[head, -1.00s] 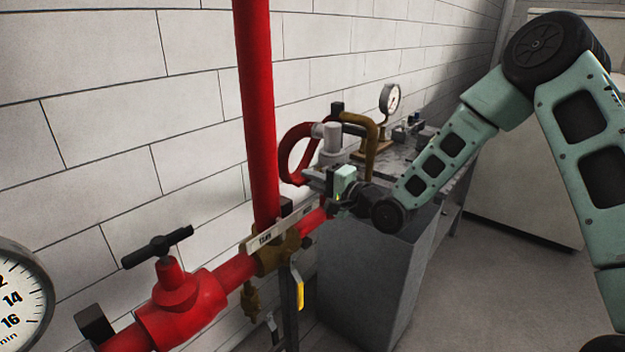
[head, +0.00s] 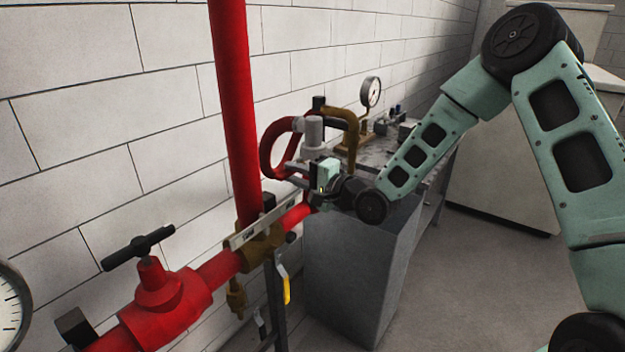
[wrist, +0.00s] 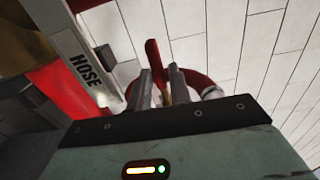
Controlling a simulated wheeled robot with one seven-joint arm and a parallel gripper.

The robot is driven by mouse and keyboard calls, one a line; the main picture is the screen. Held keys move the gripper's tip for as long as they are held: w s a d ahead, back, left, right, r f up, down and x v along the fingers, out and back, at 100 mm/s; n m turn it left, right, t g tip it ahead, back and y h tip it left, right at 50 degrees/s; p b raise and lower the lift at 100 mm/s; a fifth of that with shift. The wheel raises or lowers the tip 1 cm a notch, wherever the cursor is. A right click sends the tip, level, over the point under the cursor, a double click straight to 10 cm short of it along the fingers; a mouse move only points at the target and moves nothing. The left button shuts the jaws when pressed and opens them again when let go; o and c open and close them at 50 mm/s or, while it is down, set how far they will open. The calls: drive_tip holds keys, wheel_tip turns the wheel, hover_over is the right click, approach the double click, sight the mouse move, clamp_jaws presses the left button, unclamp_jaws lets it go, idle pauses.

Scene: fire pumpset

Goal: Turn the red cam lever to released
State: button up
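The red cam lever (wrist: 153,58) shows in the wrist view as a narrow red bar rising past my fingertips. My gripper (wrist: 160,78) has one finger on each side of it, with only a small space between them. I cannot tell whether both fingers press on the lever. A brass-coloured bit shows low between the fingers. In the head view my gripper (head: 312,172) is beside the grey fitting below the red looped hose. The lever cannot be made out there, and the fingertips are hard to see.
A red pipe (head: 235,110) rises at the left, with a red valve (head: 160,298) and a white label plate (head: 258,228) near it. A yellow-handled lever (head: 284,285) hangs below. A grey box (head: 350,270) stands under my gripper. A gauge (head: 371,92) stands behind. Open floor lies right.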

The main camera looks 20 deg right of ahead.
drive_tip(key=v, duration=1.7)
drive_tip(key=s+a+f+n+g+h, duration=0.5)
drive_tip(key=a+f+n+g, duration=0.1)
drive_tip(key=a+n+g, duration=0.3)
drive_tip(key=s+a+r+n+g+h, duration=0.1)
drive_tip(key=s+n+g, duration=0.1)
drive_tip(key=s, duration=0.5)
drive_tip(key=s+a+r+n+g+h+b, duration=0.1)
drive_tip(key=s+r+n+h, duration=0.1)
drive_tip(key=s+n, duration=0.2)
drive_tip(key=s+a+r+n+g+h, duration=0.2)
drive_tip(key=s+n, duration=0.1)
drive_tip(key=s, duration=0.7)
drive_tip(key=shift+s+r+n+g, duration=0.25)
drive_tip(key=shift+n+g, duration=0.05)
drive_tip(key=shift+n, duration=0.1)
